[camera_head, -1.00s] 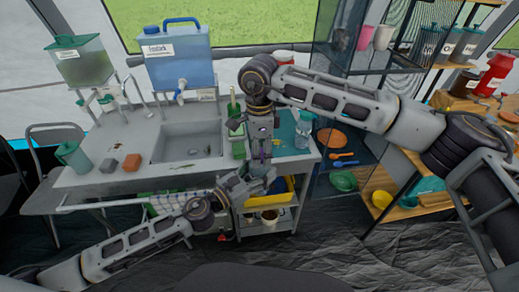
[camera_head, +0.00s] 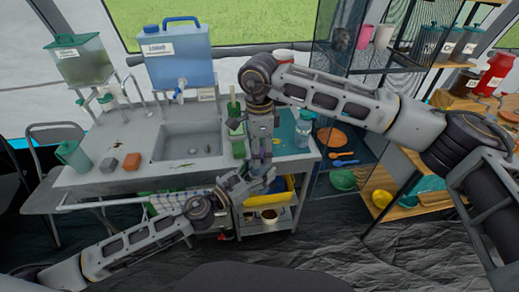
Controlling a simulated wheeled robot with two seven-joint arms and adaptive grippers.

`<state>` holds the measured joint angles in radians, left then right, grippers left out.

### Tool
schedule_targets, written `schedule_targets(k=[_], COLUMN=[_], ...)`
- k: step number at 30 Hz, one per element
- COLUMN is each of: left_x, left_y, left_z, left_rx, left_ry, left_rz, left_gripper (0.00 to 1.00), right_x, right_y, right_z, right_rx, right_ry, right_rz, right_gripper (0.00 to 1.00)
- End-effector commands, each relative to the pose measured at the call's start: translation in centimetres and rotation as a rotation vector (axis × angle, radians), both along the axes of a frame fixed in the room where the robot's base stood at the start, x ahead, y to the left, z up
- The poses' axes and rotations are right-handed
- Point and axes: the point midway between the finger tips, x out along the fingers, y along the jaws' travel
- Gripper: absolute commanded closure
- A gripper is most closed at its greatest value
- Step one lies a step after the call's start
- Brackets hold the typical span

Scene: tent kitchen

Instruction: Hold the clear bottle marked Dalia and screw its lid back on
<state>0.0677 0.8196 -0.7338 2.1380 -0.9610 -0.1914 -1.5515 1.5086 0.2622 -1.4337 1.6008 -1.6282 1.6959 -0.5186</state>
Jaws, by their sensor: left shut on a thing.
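My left gripper (camera_head: 262,180) reaches in low from the left, in front of the counter's edge. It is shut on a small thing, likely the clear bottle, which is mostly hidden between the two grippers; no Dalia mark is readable. My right gripper (camera_head: 260,152) points down from above, right over the left one. Its fingertips are close to the held thing, and I cannot tell whether they touch it or are shut on a lid. The lid does not show clearly.
The metal counter (camera_head: 105,177) with its sink (camera_head: 187,143) lies behind the grippers. A clear bottle with a blue top (camera_head: 303,130) stands at its right end. A yellow bin (camera_head: 283,190) sits on a cart below. A shelf unit stands at the right.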

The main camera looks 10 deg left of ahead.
Motion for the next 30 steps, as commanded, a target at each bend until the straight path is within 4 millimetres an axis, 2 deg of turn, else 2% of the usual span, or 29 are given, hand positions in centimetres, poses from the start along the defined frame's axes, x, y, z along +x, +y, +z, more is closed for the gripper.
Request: schedule_targets(k=[5,11,30], left_x=[0.0,0.0,0.0], left_y=[0.0,0.0,0.0], left_z=[0.0,0.0,0.0], left_rx=[0.000,0.000,0.000], left_ry=[0.000,0.000,0.000], left_rz=[0.000,0.000,0.000], left_gripper=[1.00,1.00,1.00], right_x=[0.0,0.0,0.1], right_y=[0.0,0.0,0.1], right_z=[0.2,1.3,10.0], right_rx=[0.000,0.000,0.001], right_ry=[0.000,-0.001,-0.002], right_rz=[0.000,0.000,-0.001], right_gripper=[0.34,0.34,0.34])
